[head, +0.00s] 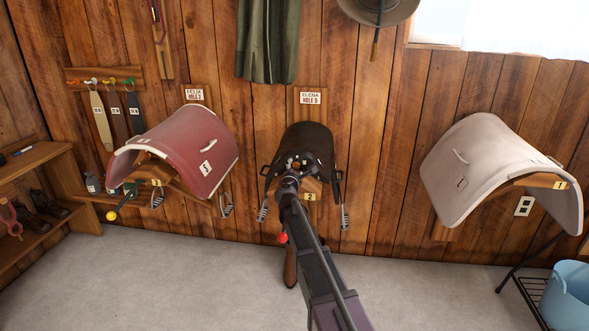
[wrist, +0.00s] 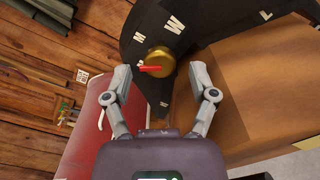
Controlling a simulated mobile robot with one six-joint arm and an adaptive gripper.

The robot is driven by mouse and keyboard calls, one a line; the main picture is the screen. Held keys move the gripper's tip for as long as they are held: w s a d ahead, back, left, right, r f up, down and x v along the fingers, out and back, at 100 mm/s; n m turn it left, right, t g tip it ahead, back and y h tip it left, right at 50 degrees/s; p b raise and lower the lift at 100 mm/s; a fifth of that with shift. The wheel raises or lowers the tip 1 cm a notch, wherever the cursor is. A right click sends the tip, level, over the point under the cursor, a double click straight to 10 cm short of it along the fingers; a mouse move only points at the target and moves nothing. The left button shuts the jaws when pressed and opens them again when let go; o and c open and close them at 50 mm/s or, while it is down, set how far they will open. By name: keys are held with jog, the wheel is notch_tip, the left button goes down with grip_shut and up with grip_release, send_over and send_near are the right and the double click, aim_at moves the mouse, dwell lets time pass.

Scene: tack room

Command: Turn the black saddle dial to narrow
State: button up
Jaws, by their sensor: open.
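The black saddle (head: 318,135) sits on a wooden rack marked 2 at the middle of the wall. In the wrist view, its dial is a round brass knob (wrist: 161,57) with a red pointer (wrist: 152,70). The pointer lies toward the left of that picture. White letters stand around the knob: a W (wrist: 174,24) above, what looks like an M at upper left, and a small mark, perhaps an N, below. My gripper (wrist: 160,76) is open, its fingers apart on either side below the knob, with nothing between them.
A red saddle (head: 185,150) on a rack stands left of the black one. A cream saddle (head: 480,165) is at right. Stirrups hang by the black saddle. A shelf (head: 35,165) stands at far left, a blue bucket (head: 568,295) at lower right.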

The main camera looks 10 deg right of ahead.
jog(key=v, duration=1.1)
jog(key=shift+s+a, duration=0.1)
jog(key=shift+s, duration=0.1)
jog(key=m, duration=0.4)
jog(key=shift+s+r, duration=0.1)
jog(key=shift+s, duration=0.05)
jog(key=m, duration=0.5)
jog(key=shift+s, duration=0.15)
jog(key=m, duration=0.4)
jog(key=shift+s+m, duration=0.1)
jog(key=shift+m, duration=0.2)
jog(key=m, duration=0.4)
jog(key=shift+s+m, duration=0.15)
jog(key=shift+m, duration=0.15)
jog(key=x, duration=1.3)
jog(key=shift+w, duration=0.4)
